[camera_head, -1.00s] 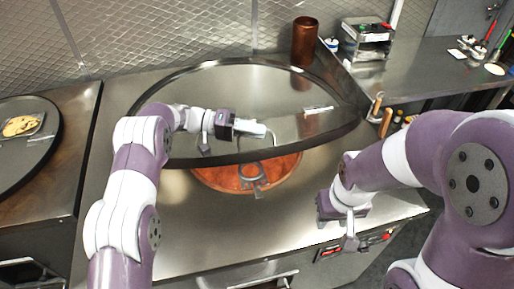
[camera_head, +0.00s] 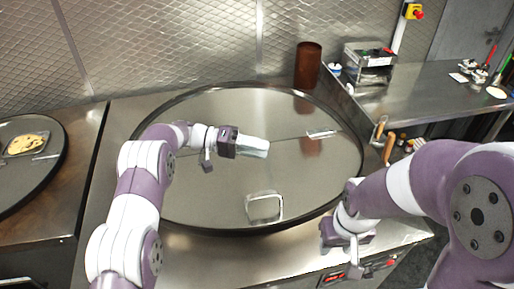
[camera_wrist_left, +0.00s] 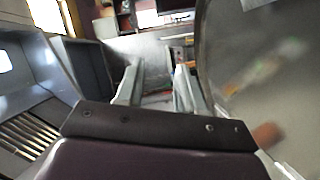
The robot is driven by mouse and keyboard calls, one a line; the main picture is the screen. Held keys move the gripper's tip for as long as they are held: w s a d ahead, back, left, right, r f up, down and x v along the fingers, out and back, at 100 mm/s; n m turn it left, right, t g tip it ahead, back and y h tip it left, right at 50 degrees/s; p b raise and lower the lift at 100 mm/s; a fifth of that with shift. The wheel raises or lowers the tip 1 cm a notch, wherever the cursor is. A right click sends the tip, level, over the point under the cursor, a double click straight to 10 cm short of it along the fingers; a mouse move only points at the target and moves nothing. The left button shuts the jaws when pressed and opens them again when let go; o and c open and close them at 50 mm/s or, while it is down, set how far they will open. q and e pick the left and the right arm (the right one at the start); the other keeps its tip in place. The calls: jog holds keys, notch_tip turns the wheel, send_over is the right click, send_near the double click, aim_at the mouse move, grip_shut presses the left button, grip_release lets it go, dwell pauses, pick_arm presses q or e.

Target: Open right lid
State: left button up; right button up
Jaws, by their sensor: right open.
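The right lid (camera_head: 215,190) is a large round mirror-like disc with a dark rim. It lies down over the tandoor opening, and no orange interior shows. Its wire handle (camera_head: 265,207) stands near the front edge, and a second metal fitting (camera_head: 322,133) is at the right rear. My left gripper (camera_head: 262,148) is above the lid, behind the handle and apart from it. Its two fingers (camera_wrist_left: 158,88) are spread with nothing between them. My right gripper (camera_head: 354,250) is open, beside the lid's front right edge, above the counter front.
A round dark lid (camera_head: 50,175) with food on it (camera_head: 25,144) is at the left. A copper-coloured cup (camera_head: 308,64) stands behind the right lid. Wooden handles (camera_head: 388,148) stick up at the right. A side counter (camera_head: 420,85) carries a metal rack (camera_head: 370,62).

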pick_arm(q)
jog(key=b+v, duration=0.4)
jog(key=v, duration=0.8)
jog(key=shift+a, duration=0.35)
jog(key=shift+w+r, duration=0.1)
jog(key=shift+w, duration=0.05)
